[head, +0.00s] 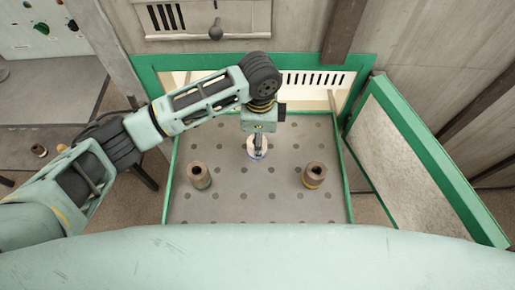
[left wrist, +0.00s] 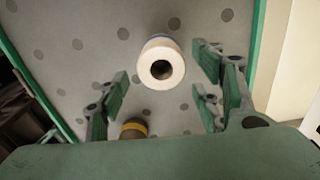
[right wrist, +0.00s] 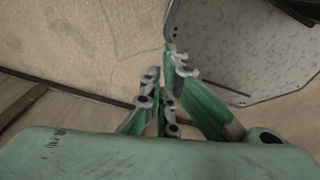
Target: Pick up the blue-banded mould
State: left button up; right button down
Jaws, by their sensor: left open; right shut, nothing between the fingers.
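The blue-banded mould (left wrist: 160,64) is a pale hollow cylinder with a blue band, standing on the perforated plate. In the head view the mould (head: 257,153) is at the plate's middle, partly hidden by my left gripper (head: 258,139) above it. In the left wrist view my left gripper (left wrist: 160,78) is open, with the mould seen between and beyond its fingertips; the fingers do not appear to touch it. My right gripper (right wrist: 164,76) is shut and empty, away from the plate, and not in the head view.
A brown mould with a dull green band (head: 199,176) stands left on the plate, and a brown yellow-banded mould (head: 314,175) stands right. A green frame (head: 168,190) edges the plate (head: 240,205). A green-edged open door panel (head: 415,150) leans out at right.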

pick_arm(q)
jog(key=f, duration=0.1)
jog(key=f+p, duration=0.1)
jog(key=f, duration=0.1)
jog(key=f+p, duration=0.1)
jog(key=f, duration=0.1)
jog(key=shift+s+a+f, duration=0.1)
jog(key=shift+a+f, duration=0.1)
jog(key=shift+a, duration=0.15)
jog(key=shift+f, duration=0.5)
jog(key=c, duration=1.3)
jog(key=shift+c, duration=0.4)
pick_arm(e)
jog(key=shift+s+a+r, duration=0.15)
jog(key=shift+r, duration=0.5)
jog(key=shift+s+a+r, duration=0.1)
jog(key=shift+a+r, duration=0.05)
jog(key=shift+r, duration=0.45)
pick_arm(q)
jog(key=shift+r, duration=0.1)
pick_arm(e)
jog(key=shift+f, duration=0.1)
